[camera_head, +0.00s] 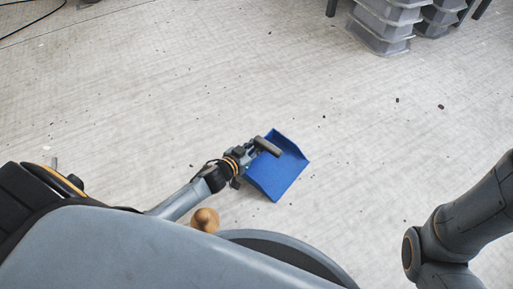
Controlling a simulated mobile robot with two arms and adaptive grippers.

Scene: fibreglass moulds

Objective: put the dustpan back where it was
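The blue dustpan (282,174) is in the middle of the head view, over the pale floor, its flat pan turned towards the lower right. My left gripper (258,149) is at the dustpan's upper left edge and overlaps it. The fingers and the dustpan's handle are not clear there, so I cannot tell whether the gripper is shut on it. I also cannot tell whether the dustpan rests on the floor or hangs just above it. My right arm shows at the right edge, but its gripper is out of view.
A rounded wooden knob (205,219) shows beside my base. Stacked grey bins (383,27) stand at the top right. A black cable (35,20) lies at the top left.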

